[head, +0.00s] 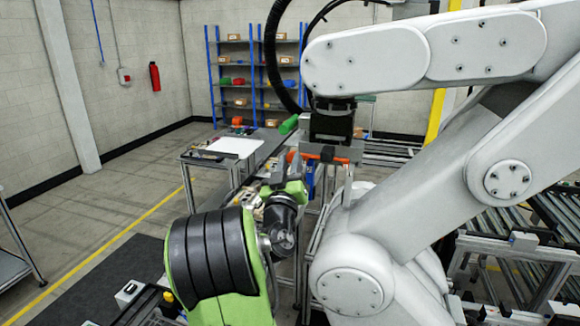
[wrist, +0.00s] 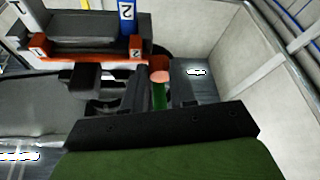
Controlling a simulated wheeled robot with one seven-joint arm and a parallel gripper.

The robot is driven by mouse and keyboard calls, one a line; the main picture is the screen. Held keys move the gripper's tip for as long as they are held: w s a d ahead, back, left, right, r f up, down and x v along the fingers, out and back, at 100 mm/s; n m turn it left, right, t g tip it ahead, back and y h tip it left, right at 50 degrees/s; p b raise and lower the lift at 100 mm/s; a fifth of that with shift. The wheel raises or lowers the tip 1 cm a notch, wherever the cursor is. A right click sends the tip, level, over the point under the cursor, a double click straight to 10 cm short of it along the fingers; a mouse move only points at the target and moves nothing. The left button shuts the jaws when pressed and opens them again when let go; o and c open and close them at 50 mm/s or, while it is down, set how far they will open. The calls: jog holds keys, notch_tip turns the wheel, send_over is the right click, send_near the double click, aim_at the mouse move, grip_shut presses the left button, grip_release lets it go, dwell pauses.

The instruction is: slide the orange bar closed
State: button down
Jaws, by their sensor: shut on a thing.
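The orange bar (head: 327,154) lies across a grey block under the black end piece of a white arm. In the wrist view the gripper's dark fingers (wrist: 156,88) are around this end. The exact contact is partly hidden.
The white arm (head: 420,50) fills the right side and hangs close over the bar. A grey table (head: 205,158) with a white sheet stands behind, left of the bar. Roller conveyors (head: 530,225) lie at right. The floor at left is open.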

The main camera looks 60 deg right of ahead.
jog(key=c, duration=1.3)
grip_release()
jog(key=shift+o, duration=2)
jog(key=shift+s, duration=0.45)
jog(key=b+v, duration=1.2)
jog(key=v, duration=0.3)
jog(key=shift+a+f, duration=0.2)
jog(key=shift+a, duration=0.1)
jog(key=shift+w, duration=0.15)
